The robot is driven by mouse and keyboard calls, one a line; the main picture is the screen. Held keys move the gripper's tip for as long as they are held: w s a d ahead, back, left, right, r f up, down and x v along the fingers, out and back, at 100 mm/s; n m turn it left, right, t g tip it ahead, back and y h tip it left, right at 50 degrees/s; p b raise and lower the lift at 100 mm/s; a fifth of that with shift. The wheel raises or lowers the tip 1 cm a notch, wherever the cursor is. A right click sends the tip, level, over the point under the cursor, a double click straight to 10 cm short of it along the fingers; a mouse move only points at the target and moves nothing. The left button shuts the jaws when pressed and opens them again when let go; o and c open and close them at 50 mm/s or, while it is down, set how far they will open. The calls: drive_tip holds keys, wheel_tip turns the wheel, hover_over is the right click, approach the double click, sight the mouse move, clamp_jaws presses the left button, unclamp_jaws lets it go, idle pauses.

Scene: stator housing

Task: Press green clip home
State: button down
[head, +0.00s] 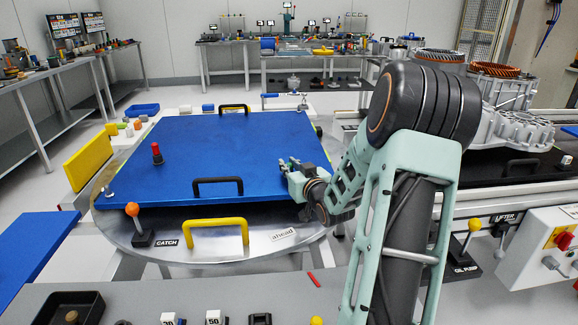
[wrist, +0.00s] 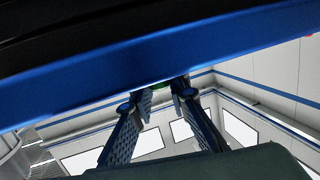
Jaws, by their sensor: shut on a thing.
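My gripper (head: 287,164) is at the right edge of the big blue panel (head: 225,145), low beside my forearm. In the wrist view, the two fingers of my gripper (wrist: 160,94) reach up to the underside of a blue edge (wrist: 150,68). A small piece of the green clip (wrist: 159,86) shows between the fingertips, against that edge. The fingers are shut on it, with the clip's width between them. Most of the clip is hidden, and I cannot tell how far in it sits. I cannot make it out clearly in the head view.
The panel lies on a round metal table (head: 170,241). It has black handles (head: 218,187) and a red-topped peg (head: 157,153). A yellow handle (head: 215,232) and an orange-knobbed CATCH lever (head: 135,221) stand in front. Metal housings (head: 515,130) stand at right.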

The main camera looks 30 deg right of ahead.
drive_tip(key=shift+s+f, duration=0.2)
drive_tip(key=shift+f, duration=0.5)
drive_tip(key=c, duration=1.8)
unclamp_jaws()
drive_tip(key=shift+o, duration=1.5)
drive_tip(key=shift+d, duration=0.15)
drive_tip(key=shift+w+r, duration=0.1)
drive_tip(key=shift+r, duration=0.05)
drive_tip(key=shift+r, duration=0.15)
drive_tip(key=shift+v, duration=1.9)
